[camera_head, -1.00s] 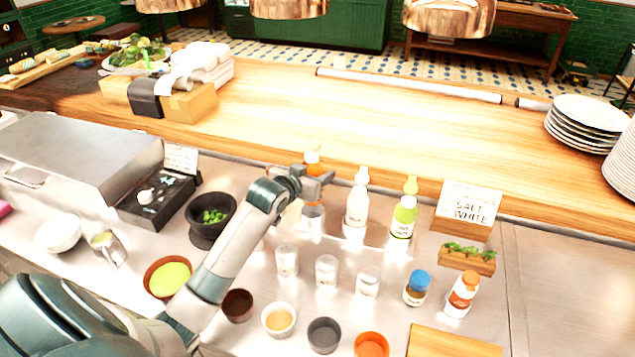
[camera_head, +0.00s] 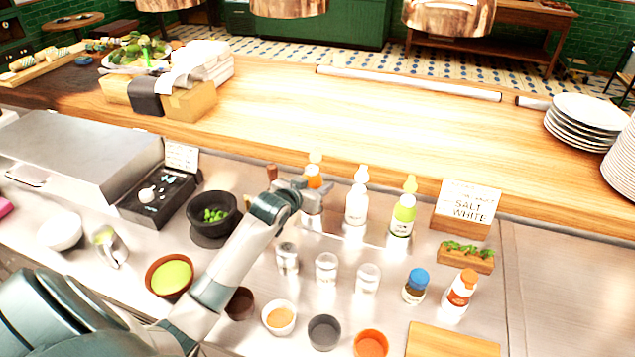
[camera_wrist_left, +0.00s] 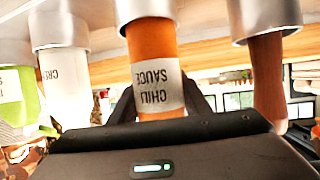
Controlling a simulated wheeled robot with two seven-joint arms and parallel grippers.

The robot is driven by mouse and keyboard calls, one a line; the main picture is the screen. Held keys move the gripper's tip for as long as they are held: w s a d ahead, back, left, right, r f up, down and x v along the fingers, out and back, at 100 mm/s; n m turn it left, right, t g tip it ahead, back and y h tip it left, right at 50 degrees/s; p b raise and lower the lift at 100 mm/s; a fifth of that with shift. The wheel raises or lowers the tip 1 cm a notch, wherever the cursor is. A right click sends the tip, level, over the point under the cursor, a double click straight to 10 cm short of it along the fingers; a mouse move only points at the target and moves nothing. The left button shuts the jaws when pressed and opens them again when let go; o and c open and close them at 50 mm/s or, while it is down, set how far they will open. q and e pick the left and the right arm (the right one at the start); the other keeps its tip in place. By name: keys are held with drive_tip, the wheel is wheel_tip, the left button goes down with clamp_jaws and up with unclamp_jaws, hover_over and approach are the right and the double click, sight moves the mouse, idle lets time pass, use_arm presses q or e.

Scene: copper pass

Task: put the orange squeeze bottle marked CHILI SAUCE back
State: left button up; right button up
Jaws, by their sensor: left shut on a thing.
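The orange squeeze bottle marked CHILI SAUCE (camera_head: 313,173) stands upright in the row at the back of the steel counter. The left wrist view, which is upside down, shows its label (camera_wrist_left: 156,92) and its lower end at a steel ring (camera_wrist_left: 145,8). My left gripper (camera_head: 312,200) is shut on the bottle, with dark fingers on both sides of it. In the head view the gripper hides the bottle's lower part, so I cannot tell there how it is seated. My right gripper is not in view.
A white bottle (camera_head: 357,196) and a green bottle (camera_head: 404,212) stand to its right. A reddish-brown item (camera_wrist_left: 267,80) stands close on its other side. Several clear glasses (camera_head: 327,268) stand in front. A black mortar (camera_head: 212,218) is at the left. The wooden ledge behind is mostly clear.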

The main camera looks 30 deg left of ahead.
use_arm(q)
drive_tip(key=shift+f, duration=0.1)
drive_tip(key=o, duration=0.8)
drive_tip(key=shift+r, duration=0.55)
drive_tip(key=shift+b+v, duration=1.4)
drive_tip(key=shift+v, duration=4.7)
